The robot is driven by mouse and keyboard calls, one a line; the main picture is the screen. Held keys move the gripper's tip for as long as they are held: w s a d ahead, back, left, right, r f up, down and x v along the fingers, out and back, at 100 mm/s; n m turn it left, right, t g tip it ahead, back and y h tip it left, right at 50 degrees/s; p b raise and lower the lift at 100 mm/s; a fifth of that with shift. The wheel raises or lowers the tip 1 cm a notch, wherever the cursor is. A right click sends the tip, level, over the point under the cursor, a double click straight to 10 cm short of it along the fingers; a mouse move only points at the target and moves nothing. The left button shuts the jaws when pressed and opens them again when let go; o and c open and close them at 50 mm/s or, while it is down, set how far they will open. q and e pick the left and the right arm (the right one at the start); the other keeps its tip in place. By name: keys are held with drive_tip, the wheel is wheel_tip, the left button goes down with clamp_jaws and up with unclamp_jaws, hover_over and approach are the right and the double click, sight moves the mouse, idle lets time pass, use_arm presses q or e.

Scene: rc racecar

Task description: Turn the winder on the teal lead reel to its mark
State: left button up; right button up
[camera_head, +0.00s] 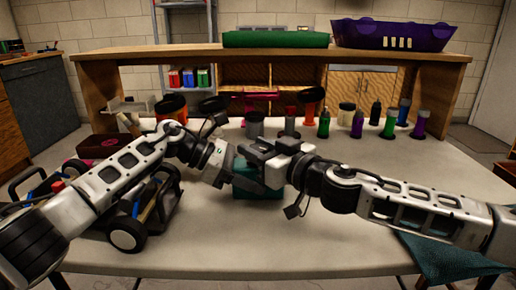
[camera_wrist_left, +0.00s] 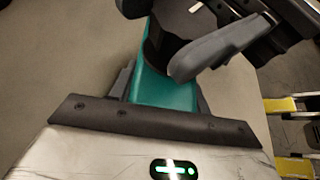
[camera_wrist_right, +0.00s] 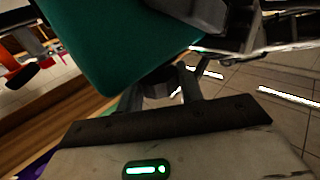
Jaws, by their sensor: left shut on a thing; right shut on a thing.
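The teal lead reel (camera_head: 258,189) is at the middle of the white table, largely covered by my grippers. Its teal body also shows in the left wrist view (camera_wrist_left: 165,92) and, large, in the right wrist view (camera_wrist_right: 115,45). My left gripper (camera_head: 232,173) is at the reel's left side and shut on its body. My right gripper (camera_head: 256,157) is over the top of the reel and shut at the winder. The winder and its mark are hidden by the right gripper's fingers, so I cannot tell the winder's angle.
An RC car (camera_head: 125,215) stands on the table at the left, beneath my left arm. Several coloured bottles (camera_head: 357,124) line the back. A teal cloth (camera_head: 445,258) lies at the front right. The table's right part is mostly clear under my right arm.

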drive_tip(key=shift+s+a+m+t+h, duration=0.15)
drive_tip(key=shift+a+m+t+h, duration=0.15)
drive_tip(key=shift+m+t+h, duration=0.65)
drive_tip(key=m+t+h, duration=0.1)
drive_tip(key=h, duration=0.1)
drive_tip(key=m+h, duration=0.2)
drive_tip(key=h, duration=0.1)
drive_tip(key=m+t+h, duration=0.1)
drive_tip(key=m+h, duration=0.1)
drive_tip(key=h, duration=0.1)
drive_tip(key=shift+d+t, duration=0.25)
drive_tip(key=shift+t, duration=0.1)
drive_tip(key=shift+m+h, duration=0.25)
drive_tip(key=o, duration=1)
drive_tip(key=shift+d, duration=0.1)
drive_tip(key=s+d, duration=0.1)
drive_tip(key=s, duration=1)
drive_tip(key=shift+s, duration=0.35)
